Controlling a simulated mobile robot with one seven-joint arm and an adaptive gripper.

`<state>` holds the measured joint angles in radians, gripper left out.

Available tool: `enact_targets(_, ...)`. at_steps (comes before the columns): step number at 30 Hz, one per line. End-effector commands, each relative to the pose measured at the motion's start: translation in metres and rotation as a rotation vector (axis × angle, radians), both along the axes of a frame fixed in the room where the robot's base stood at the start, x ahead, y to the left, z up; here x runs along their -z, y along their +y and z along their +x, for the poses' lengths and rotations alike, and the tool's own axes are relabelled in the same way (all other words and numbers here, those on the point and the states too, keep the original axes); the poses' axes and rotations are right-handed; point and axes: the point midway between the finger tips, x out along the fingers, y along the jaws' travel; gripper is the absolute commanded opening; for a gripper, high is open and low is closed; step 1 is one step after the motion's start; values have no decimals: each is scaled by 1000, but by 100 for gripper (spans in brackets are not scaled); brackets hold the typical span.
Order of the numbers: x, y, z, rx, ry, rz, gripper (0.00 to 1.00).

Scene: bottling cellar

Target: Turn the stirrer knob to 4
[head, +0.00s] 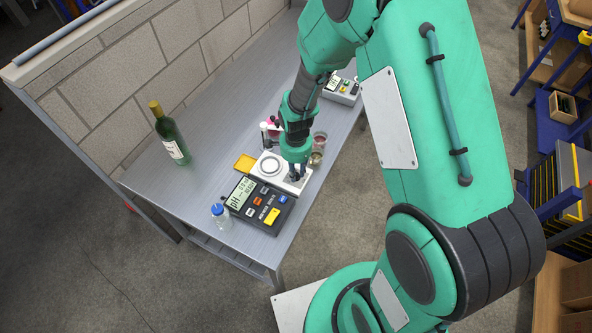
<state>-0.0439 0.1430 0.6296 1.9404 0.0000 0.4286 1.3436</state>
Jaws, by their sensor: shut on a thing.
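The stirrer (267,181) is a white box with a round plate on top, standing on the grey bench behind a dark pH meter (260,205). My gripper (294,178) reaches down onto the right part of the stirrer, beside the round plate. It is shut on the stirrer knob, which the fingers and wrist hide. The knob's pointer and the numbers of its scale cannot be read in this view.
A green wine bottle (171,137) stands at the left by the block wall. A small bottle with a blue cap (220,214) stands left of the pH meter. Glasses (319,142) stand close behind my gripper. A yellow item (245,162) lies left of the stirrer.

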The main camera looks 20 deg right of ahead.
Motion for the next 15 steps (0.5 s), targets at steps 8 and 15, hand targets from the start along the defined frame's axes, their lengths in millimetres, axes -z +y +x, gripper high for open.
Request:
enact_targets(8, -1, 0, 1, 261, 0, 0, 0)
enact_targets(15, -1, 0, 1, 482, -1, 0, 0)
